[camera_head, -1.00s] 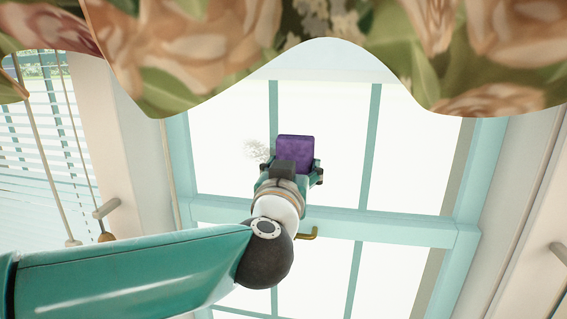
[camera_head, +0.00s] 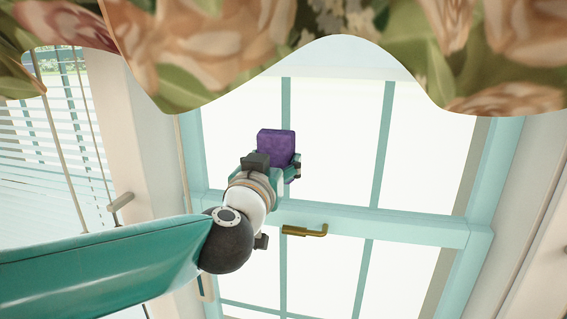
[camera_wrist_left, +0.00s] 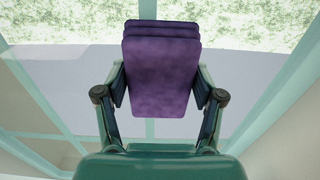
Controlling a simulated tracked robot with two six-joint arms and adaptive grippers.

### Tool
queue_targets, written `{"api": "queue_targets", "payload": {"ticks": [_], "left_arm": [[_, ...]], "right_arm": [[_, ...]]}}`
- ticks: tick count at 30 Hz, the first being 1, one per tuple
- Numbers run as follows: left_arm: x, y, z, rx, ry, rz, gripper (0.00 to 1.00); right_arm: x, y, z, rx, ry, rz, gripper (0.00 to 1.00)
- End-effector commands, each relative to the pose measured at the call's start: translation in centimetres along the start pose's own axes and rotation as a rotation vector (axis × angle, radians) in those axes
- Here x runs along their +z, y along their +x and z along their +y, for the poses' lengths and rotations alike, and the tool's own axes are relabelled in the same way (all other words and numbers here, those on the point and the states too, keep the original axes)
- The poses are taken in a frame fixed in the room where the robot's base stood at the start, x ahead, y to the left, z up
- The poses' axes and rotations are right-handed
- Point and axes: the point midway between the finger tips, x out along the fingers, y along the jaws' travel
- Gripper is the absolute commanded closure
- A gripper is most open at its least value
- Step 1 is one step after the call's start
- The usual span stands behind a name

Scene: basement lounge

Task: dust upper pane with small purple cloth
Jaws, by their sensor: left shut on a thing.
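A folded purple cloth (camera_head: 276,146) is clamped in my left gripper (camera_head: 275,165), in front of the upper pane (camera_head: 335,150) of the teal-framed window. In the left wrist view, the cloth (camera_wrist_left: 162,75) stands up between the two fingers of the left gripper (camera_wrist_left: 160,100), which press on its sides. The cloth overlaps the left vertical bar in the head view. I cannot tell whether it touches the glass. No dust patch shows on the pane now; the area behind the cloth is hidden. My right gripper is not in view.
A floral valance (camera_head: 300,25) hangs across the top, hiding the window's upper part. A brass handle (camera_head: 305,230) sits on the teal crossbar (camera_head: 400,222). Blinds (camera_head: 70,140) hang at the left. A small lever (camera_head: 121,201) sticks out from the left frame.

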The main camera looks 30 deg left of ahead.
Motion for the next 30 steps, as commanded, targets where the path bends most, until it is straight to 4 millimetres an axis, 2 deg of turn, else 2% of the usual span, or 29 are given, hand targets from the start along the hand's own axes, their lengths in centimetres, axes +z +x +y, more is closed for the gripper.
{"api": "queue_targets", "payload": {"ticks": [3, 13, 22, 30], "left_arm": [[0.0, 0.1, -1.2, -0.006, -0.002, 0.001, 0.60], [-0.1, 0.1, -2.5, -0.006, 0.000, 0.002, 0.60], [0.0, 0.0, -5.0, -0.006, -0.001, 0.001, 0.60], [0.0, -0.1, -5.5, -0.002, 0.000, 0.000, 0.60]], "right_arm": [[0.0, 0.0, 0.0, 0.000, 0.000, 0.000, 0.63], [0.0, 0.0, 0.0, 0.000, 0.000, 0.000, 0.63], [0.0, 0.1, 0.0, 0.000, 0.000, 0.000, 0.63], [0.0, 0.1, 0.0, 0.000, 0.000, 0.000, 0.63]]}}
